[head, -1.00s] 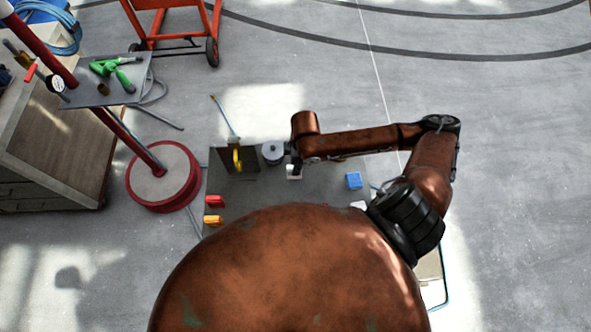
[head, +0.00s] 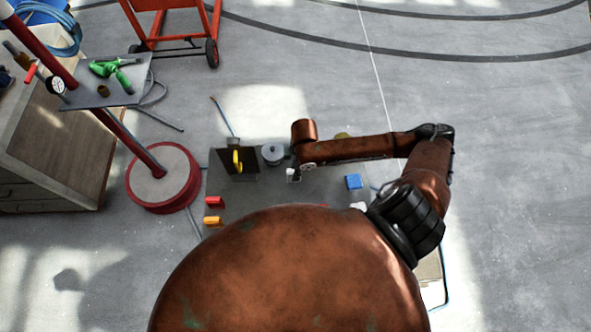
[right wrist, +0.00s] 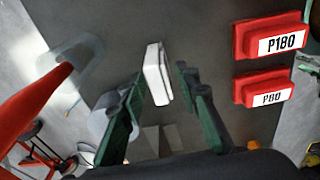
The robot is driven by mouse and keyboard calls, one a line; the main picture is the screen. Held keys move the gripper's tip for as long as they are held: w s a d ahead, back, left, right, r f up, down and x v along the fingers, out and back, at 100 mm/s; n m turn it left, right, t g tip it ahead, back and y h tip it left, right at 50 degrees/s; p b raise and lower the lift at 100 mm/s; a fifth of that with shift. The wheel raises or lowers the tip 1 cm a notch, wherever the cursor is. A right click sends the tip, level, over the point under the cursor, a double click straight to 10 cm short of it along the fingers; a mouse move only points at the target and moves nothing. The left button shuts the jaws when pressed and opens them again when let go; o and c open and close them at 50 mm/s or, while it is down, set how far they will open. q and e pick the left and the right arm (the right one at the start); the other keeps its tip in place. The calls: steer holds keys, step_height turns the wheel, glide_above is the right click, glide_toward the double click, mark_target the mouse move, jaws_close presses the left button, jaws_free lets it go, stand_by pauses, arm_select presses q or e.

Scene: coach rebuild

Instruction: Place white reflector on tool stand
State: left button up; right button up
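The white reflector (right wrist: 157,73) is a small white block in the right wrist view, on or just above the dark grey tabletop. My right gripper (right wrist: 161,75) is open, with its two dark green fingers on either side of the reflector; a narrow gap shows at the right finger. In the head view a small white piece (head: 291,175) shows at the end of my right arm, and the fingers there are too small to make out. A grey shelf on a red pole, probably the tool stand (head: 130,92), stands at the left with green tools on it. My left gripper is not in view.
The dark table (head: 325,185) also bears a grey round spool (head: 272,154), a blue block (head: 354,181), and red (head: 214,202) and orange (head: 213,221) blocks. Red blocks marked P180 (right wrist: 270,38) and P80 (right wrist: 264,90) lie right of the reflector. A wooden cabinet (head: 50,150) stands left.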

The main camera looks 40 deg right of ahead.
steer(key=shift+o, duration=0.3)
steer(key=shift+r, duration=0.1)
step_height(320, 180, up, 12)
steer(key=shift+s+d+p, duration=0.35)
steer(key=shift+s+d, duration=0.05)
steer(key=shift+s, duration=0.1)
